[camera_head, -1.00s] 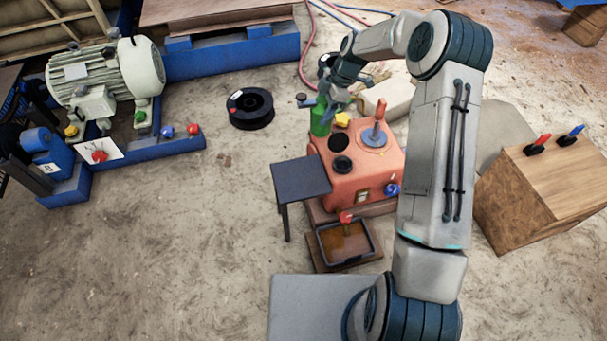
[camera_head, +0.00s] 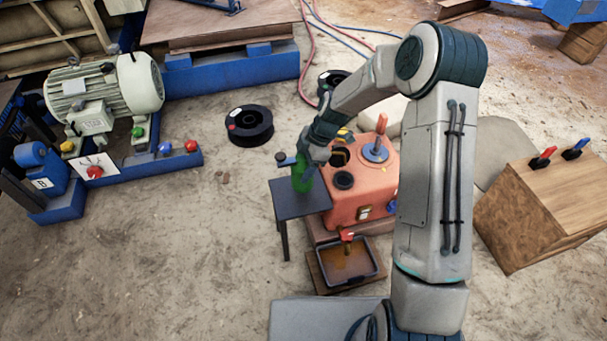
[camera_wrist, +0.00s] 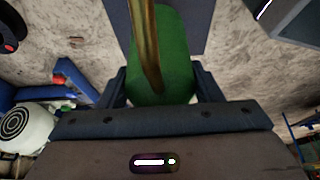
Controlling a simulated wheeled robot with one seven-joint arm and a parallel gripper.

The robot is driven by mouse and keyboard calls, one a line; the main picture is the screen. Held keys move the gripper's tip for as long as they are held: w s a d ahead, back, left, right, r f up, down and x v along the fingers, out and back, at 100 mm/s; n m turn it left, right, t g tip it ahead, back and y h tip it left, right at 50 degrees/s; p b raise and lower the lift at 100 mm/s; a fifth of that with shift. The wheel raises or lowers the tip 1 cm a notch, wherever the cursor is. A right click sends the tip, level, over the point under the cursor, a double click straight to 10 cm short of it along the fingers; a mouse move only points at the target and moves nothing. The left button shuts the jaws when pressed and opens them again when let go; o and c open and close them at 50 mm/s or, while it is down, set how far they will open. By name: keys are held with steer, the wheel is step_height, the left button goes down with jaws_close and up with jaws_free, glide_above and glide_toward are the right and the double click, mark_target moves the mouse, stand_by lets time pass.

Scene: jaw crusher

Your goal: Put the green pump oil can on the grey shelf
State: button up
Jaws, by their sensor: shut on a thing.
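The green pump oil can (camera_head: 302,180) is in my gripper (camera_head: 305,166), at the rear edge of the dark grey shelf (camera_head: 301,202) in the head view. In the wrist view the can (camera_wrist: 172,60) sits between the two fingers of my gripper (camera_wrist: 163,85), with a brass-coloured spout in front of it. A flat grey surface, likely the shelf (camera_wrist: 195,35), shows behind the can there. The can looks upright in the head view. I cannot tell whether its base touches the shelf top.
The orange-red machine housing (camera_head: 365,185) stands right of the shelf, with a lever and caps on top. A tray (camera_head: 347,262) with brown liquid lies in front. A motor (camera_head: 105,90) on a blue frame stands left. A black spool (camera_head: 249,125) lies on open floor.

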steer(key=shift+f+b, duration=0.55)
steer(key=shift+f, duration=1.1)
steer(key=shift+f, duration=0.1)
steer(key=shift+f, duration=0.15)
steer(key=o, duration=1.2)
